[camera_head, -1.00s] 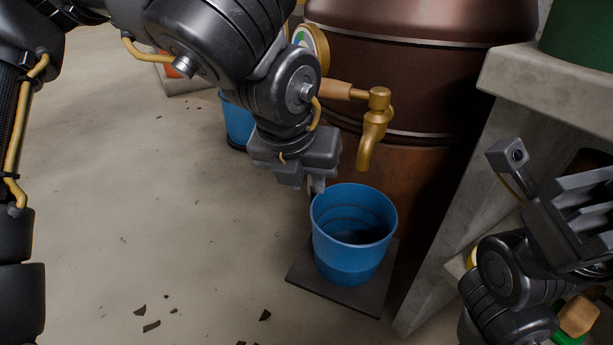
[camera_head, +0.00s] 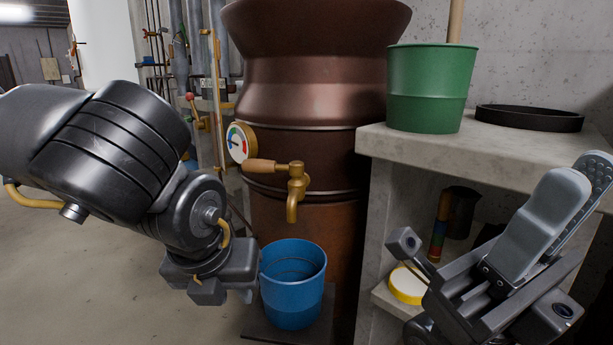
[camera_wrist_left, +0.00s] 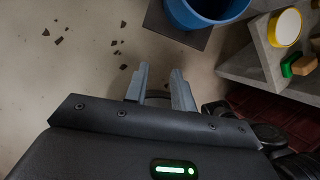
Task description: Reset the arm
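My left gripper (camera_wrist_left: 159,80) is open in the left wrist view, with a gap and bare floor between its two fingers. In the head view my left gripper (camera_head: 222,288) hangs just left of the blue bucket (camera_head: 292,285), its fingers mostly hidden. The bucket stands upright on a dark square plate under the brass tap (camera_head: 295,188). It also shows beyond the fingertips in the left wrist view (camera_wrist_left: 205,12), apart from them. My right gripper (camera_head: 570,195) points up at the right, in front of the shelf; its finger gap is unclear.
A copper vessel (camera_head: 315,90) with a gauge (camera_head: 240,142) stands behind the bucket. A concrete shelf (camera_head: 410,145) at the right carries a green bucket (camera_head: 430,90) and a black tray (camera_head: 530,118). A yellow-rimmed round item (camera_head: 408,285) sits lower.

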